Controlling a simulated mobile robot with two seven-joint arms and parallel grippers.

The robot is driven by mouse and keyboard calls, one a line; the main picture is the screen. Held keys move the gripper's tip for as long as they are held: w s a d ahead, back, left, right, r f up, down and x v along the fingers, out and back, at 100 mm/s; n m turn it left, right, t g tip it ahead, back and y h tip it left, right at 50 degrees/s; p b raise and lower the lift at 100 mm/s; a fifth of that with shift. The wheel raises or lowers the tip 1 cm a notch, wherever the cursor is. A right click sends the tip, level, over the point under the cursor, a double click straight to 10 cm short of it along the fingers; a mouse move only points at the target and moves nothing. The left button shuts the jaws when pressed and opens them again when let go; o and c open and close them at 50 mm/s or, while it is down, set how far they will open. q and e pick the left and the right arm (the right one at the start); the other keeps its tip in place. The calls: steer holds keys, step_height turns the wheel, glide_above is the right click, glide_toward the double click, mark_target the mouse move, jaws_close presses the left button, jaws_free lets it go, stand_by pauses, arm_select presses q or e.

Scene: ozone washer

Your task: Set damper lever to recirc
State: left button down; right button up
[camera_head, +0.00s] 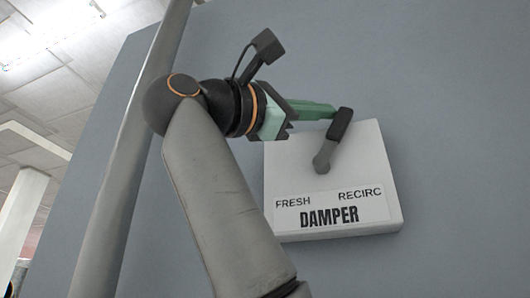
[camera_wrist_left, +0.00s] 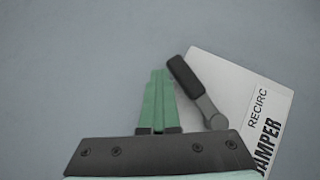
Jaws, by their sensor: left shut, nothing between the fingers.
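The damper box (camera_head: 291,163) is a white box on a grey wall, labelled FRESH at left, RECIRC at right and DAMPER below. Its lever has a grey arm and a black handle (camera_head: 340,125). The lever points up and leans right, towards the RECIRC side. My left gripper (camera_head: 331,112), with green fingers, is shut and empty, its tips at the left side of the handle. In the left wrist view, the shut fingers (camera_wrist_left: 158,73) lie just left of the black handle (camera_wrist_left: 185,77). I cannot tell whether they touch. My right gripper is not in view.
The grey wall panel (camera_head: 450,120) around the box is flat and clear. The panel's left edge shows behind my left arm, with a ceiling and a white column (camera_head: 22,215) beyond. The space right of the box is free.

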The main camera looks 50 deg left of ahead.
arm_select(q)
steer(key=shift+w+d+f+m+g+h, duration=0.15)
steer(key=shift+w+d+m+g+h, duration=0.3)
steer(key=shift+m+g, duration=0.3)
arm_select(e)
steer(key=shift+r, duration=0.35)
arm_select(q)
steer(key=shift+p, duration=0.35)
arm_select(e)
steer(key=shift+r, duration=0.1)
